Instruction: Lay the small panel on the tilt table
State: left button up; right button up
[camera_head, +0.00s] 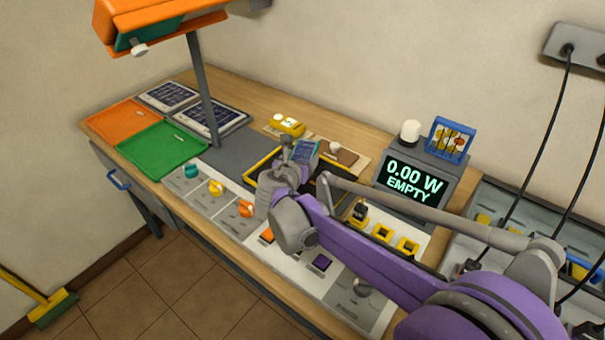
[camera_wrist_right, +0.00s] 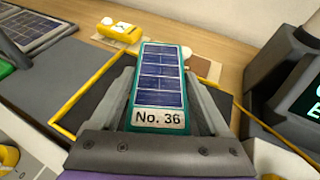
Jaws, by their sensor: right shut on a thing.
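The small panel (camera_head: 306,149) has dark blue cells and a teal frame. In the right wrist view the panel (camera_wrist_right: 161,78) carries the label "No. 36". My right gripper (camera_head: 298,162) is shut on it, with one grey finger along each side. The dark, yellow-edged surface (camera_wrist_right: 97,102), which looks like the tilt table, lies below and behind the panel. In the head view its yellow edge (camera_head: 263,164) shows left of my gripper; my arm hides much of it. I cannot tell whether the panel touches it. My left gripper is not in view.
A green tray (camera_head: 163,150), an orange tray (camera_head: 122,119) and larger panels (camera_head: 211,116) lie at the left. A grey post (camera_head: 203,90) carries an orange lamp (camera_head: 155,17). A yellow device (camera_head: 287,125) lies behind; a display (camera_head: 415,180) reading "0.00 W EMPTY" stands right. Knobs line the front.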

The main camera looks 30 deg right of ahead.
jog(key=shift+f+b, duration=0.35)
jog(key=shift+f, duration=2.75)
jog(key=shift+f, duration=0.1)
jog(key=o, duration=1.4)
jog(key=shift+s+a+r, duration=0.1)
jog(key=shift+a+r, duration=0.05)
jog(key=shift+r, duration=0.1)
jog(key=v, duration=1.1)
jog(key=shift+s+a+r+p, duration=0.15)
jog(key=shift+s+a+p, duration=0.1)
jog(key=shift+p, duration=0.1)
